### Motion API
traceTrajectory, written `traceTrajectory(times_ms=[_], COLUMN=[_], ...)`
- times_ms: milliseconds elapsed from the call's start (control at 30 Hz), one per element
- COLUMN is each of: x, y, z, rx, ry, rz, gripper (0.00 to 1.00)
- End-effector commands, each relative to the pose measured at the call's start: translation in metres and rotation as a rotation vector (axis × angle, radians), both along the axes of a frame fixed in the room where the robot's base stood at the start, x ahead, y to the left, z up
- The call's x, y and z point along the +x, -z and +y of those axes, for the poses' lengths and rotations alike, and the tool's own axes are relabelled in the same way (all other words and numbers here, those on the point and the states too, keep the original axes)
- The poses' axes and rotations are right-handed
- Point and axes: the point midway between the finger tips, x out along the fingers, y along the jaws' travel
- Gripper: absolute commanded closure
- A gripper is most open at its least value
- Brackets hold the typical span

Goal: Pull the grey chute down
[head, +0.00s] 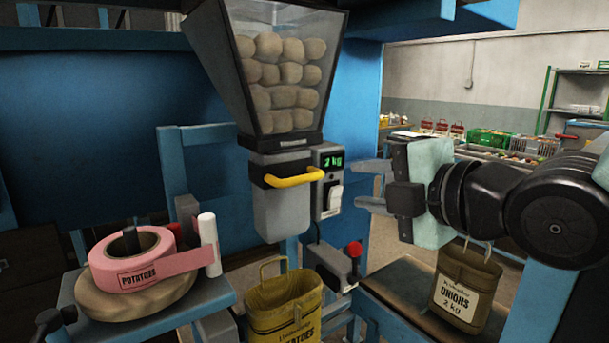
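The grey chute (281,212) hangs below the glass-sided hopper (283,80), which holds several potatoes. A curved yellow handle (295,179) crosses the front of the chute near its top. My gripper (360,186) comes in from the right and points left toward the handle. Its two fingers are apart, one above the other, with nothing seen between them. In the picture, the fingertips are to the right of the handle and apart from it. A yellow-brown potato sack (284,308) stands open below the chute.
A scale box (329,160) reading 2 kg is right beside the chute. A red-knobbed box (336,262) is lower down. A pink label roll (132,262) is at left. An onion sack (466,288) stands below my arm.

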Motion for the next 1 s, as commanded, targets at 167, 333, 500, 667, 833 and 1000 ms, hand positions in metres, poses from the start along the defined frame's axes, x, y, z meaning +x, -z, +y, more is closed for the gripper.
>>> traceTrajectory(times_ms=[167, 333, 500, 667, 833, 1000], x=[0.020, 0.040, 0.061, 0.081, 0.102, 0.119], y=[0.005, 0.010, 0.016, 0.020, 0.025, 0.030], z=[0.013, 0.027, 0.041, 0.055, 0.069, 0.080], rx=[0.003, 0.003, 0.002, 0.002, 0.003, 0.004], ry=[0.001, 0.000, 0.001, 0.001, 0.001, 0.001], rz=[0.009, 0.008, 0.009, 0.009, 0.009, 0.006], gripper=[0.66, 0.66, 0.66, 0.66, 0.66, 0.66])
